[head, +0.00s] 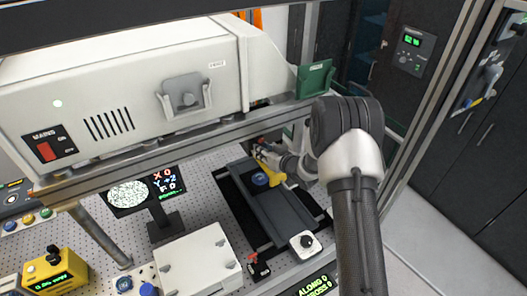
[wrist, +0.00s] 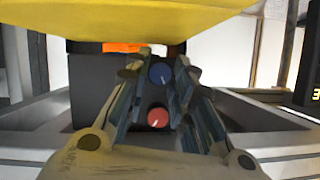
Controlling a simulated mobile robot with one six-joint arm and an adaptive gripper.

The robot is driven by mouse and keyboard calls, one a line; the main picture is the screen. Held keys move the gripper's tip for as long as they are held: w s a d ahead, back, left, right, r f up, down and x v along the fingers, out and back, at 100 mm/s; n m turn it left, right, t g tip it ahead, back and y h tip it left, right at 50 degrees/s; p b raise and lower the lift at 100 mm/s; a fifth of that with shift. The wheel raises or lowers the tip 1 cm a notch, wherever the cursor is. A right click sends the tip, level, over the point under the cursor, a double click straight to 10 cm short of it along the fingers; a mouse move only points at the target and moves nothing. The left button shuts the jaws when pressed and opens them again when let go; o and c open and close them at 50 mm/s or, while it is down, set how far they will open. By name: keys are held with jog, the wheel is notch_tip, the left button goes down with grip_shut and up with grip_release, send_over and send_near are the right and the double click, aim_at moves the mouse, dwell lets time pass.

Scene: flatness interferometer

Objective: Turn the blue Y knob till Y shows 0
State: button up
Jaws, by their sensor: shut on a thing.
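The blue Y knob (wrist: 160,73) has a pale pointer line. In the wrist view it sits between my fingertips, above a red knob (wrist: 158,117) on a dark block. My gripper (wrist: 160,70) is shut on the blue knob.
A yellow part (wrist: 130,20) fills the top of the wrist view, close above my fingers. A big white mains unit (head: 130,85) stands on a shelf over the bench. A white box (head: 195,262) lies left of the dark rail (head: 275,213).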

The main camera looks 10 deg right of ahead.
jog(key=shift+f+b, duration=0.1)
jog(key=shift+b, duration=0.4)
grip_shut()
jog(key=b, duration=0.2)
jog(key=shift+a+f+n+h+b, duration=0.1)
jog(key=shift+f+n+h+b, duration=0.05)
jog(key=shift+n+h+b, duration=0.2)
jog(key=shift+n+b, duration=0.45)
jog(key=shift+b, duration=0.55)
jog(key=shift+r+h+b, duration=0.2)
jog(key=shift+h+b, duration=0.05)
jog(key=shift+b, duration=0.15)
jog(key=shift+t, duration=0.3)
jog(key=shift+r, duration=0.1)
jog(key=o, duration=1)
grip_release()
jog(key=shift+c, duration=0.2)
